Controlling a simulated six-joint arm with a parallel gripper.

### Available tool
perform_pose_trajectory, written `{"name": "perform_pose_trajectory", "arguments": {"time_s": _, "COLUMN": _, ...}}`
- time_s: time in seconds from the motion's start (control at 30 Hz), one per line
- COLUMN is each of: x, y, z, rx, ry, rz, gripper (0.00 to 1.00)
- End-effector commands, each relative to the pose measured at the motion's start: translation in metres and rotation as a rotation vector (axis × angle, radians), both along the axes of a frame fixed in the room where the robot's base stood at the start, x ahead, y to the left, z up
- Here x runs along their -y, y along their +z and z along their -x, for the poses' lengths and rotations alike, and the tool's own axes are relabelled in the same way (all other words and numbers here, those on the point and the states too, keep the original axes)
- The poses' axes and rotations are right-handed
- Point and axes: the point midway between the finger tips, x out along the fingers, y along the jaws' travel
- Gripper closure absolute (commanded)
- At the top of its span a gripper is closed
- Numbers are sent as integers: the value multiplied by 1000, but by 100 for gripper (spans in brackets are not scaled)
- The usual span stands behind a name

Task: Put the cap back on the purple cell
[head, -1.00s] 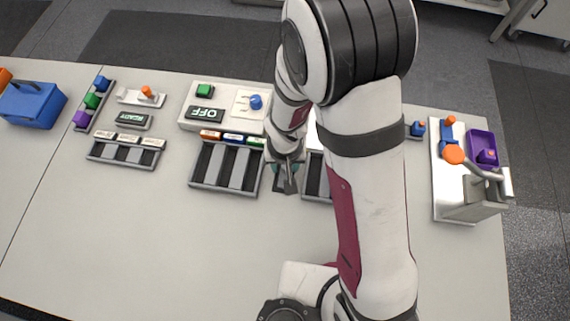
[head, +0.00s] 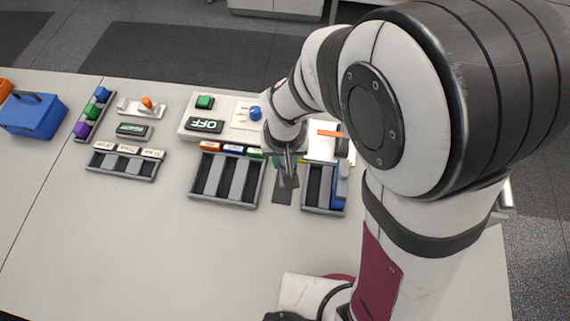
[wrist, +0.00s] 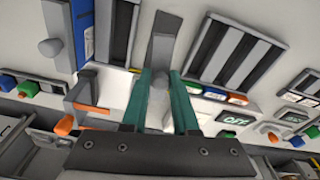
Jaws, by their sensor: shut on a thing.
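My gripper (head: 288,172) is above the dark grey strip (head: 284,190) between two slotted trays. In the wrist view its teal fingers (wrist: 160,100) are shut on a small light grey piece (wrist: 158,86) that looks like a cap. The fingers hide part of it. I cannot make out a purple cell for certain; a small purple block (head: 82,130) sits in the rack at the far left. My arm hides the right side of the table in the head view.
The left slotted tray (head: 193,188) and right slotted tray (head: 306,207) flank my gripper. Behind is a panel with an OFF display (head: 204,125). The front of the table is clear.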

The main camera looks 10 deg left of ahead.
Motion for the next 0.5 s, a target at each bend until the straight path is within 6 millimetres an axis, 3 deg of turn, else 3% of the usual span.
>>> {"name": "perform_pose_trajectory", "arguments": {"time_s": 0.13, "x": -1, "y": 23, "z": -22, "rx": 4, "ry": -27, "rz": -1, "gripper": 100}}
{"name": "perform_pose_trajectory", "arguments": {"time_s": 0.4, "x": 8, "y": 62, "z": -113, "rx": 3, "ry": -152, "rz": -5, "gripper": 100}}
{"name": "perform_pose_trajectory", "arguments": {"time_s": 0.5, "x": 14, "y": 71, "z": -131, "rx": 1, "ry": -180, "rz": -7, "gripper": 100}}
